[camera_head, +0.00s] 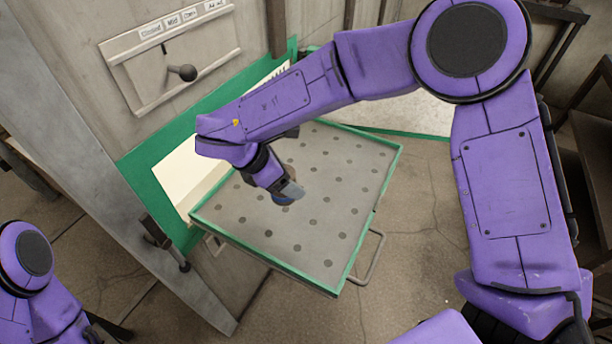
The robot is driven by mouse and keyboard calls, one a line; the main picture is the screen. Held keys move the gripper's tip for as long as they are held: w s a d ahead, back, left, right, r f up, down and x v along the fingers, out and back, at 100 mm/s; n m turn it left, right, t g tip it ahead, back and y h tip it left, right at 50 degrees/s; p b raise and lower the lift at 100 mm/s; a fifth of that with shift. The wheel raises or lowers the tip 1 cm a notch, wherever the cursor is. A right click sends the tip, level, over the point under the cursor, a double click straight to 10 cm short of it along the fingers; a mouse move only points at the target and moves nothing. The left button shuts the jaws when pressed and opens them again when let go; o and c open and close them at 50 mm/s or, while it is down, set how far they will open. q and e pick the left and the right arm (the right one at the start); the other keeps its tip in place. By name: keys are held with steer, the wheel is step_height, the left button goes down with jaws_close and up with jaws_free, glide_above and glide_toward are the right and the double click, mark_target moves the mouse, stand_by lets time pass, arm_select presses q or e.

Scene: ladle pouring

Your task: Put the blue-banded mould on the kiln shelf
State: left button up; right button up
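The kiln shelf (350,262) is a grey plate with dark round spots and a green rim, in the middle of the head view. My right arm comes in from the right and crosses above it. My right gripper (289,190) points down over the shelf's left middle part.
A green frame (155,175) with a pale opening stands behind the shelf's left side. A wall panel (170,60) with a dark knob lever (185,73) is above it. A metal handle (372,262) sticks out at the shelf's right. Most of the plate is bare.

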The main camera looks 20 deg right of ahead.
steer(key=s+a+r+n+t+y+p, duration=0.1)
steer(key=s+a+r+n+t+y, duration=0.2)
steer(key=n, duration=0.5)
steer(key=s+a+n+t+y, duration=0.3)
steer(key=a+n, duration=0.2)
steer(key=n, duration=0.3)
steer(key=shift+m, duration=0.3)
steer(key=w+d+f+p, duration=0.1)
steer(key=w+d, duration=0.1)
steer(key=w+d+f+p, duration=0.1)
steer(key=w+f, duration=0.1)
steer(key=w+d+f+p, duration=0.1)
steer(key=w+d, duration=0.1)
steer(key=w, duration=0.1)
steer(key=shift+d+f, duration=0.3)
steer(key=shift+f, duration=0.1)
steer(key=w+f, duration=0.1)
steer(key=w+d+f, duration=0.1)
steer(key=f, duration=0.1)
steer(key=w+d+f, duration=0.1)
steer(key=f, duration=0.1)
steer(key=shift+d+p, duration=0.2)
steer(key=shift+p, duration=0.2)
step_height(320, 180, down, 3)
steer(key=shift+w+r+p, duration=0.1)
steer(key=shift+r+p, duration=0.1)
steer(key=shift+p, duration=0.35)
steer(key=shift+d+f, duration=0.1)
steer(key=shift+f, duration=0.2)
steer(key=shift+f, duration=0.1)
